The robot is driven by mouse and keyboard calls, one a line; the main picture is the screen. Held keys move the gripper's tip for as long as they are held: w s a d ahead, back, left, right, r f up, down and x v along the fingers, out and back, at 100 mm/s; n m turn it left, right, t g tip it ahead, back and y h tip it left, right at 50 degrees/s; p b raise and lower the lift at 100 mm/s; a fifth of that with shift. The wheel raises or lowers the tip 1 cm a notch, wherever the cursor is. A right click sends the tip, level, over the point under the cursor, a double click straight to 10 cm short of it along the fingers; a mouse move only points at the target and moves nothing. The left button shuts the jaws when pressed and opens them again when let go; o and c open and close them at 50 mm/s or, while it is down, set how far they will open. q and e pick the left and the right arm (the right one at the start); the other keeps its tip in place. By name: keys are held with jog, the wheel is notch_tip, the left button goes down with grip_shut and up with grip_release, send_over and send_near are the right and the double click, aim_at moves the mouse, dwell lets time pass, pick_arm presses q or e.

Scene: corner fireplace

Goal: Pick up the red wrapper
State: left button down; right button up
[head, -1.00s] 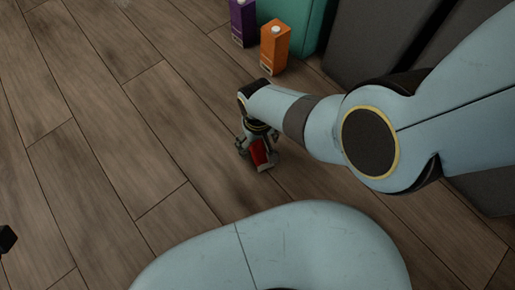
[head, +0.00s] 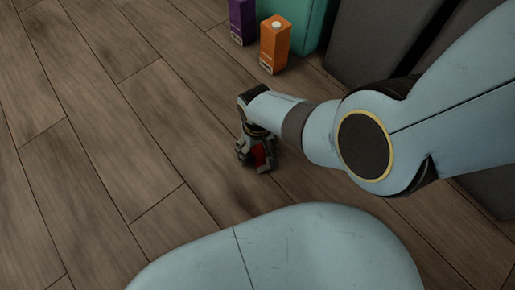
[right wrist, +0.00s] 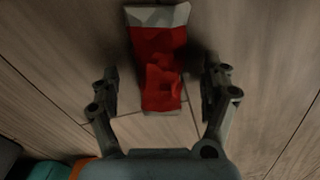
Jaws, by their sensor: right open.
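The red wrapper (right wrist: 159,50) lies on the wooden floor, with a pale grey end at the top of the right wrist view. In the head view the red wrapper (head: 260,154) shows only partly, under my right gripper (head: 256,160). In the right wrist view my right gripper (right wrist: 160,92) is open, with one finger on each side of the wrapper's near end. Small gaps show between the fingers and the wrapper. My left gripper is not in view.
An orange carton (head: 275,45) and a purple carton (head: 242,20) stand on the floor beyond my right arm. A teal object (head: 305,22) and dark grey blocks (head: 372,45) stand behind them. The wooden floor (head: 90,130) to the left is clear.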

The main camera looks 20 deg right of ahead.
jog(key=c, duration=0.8)
jog(key=shift+r, duration=0.1)
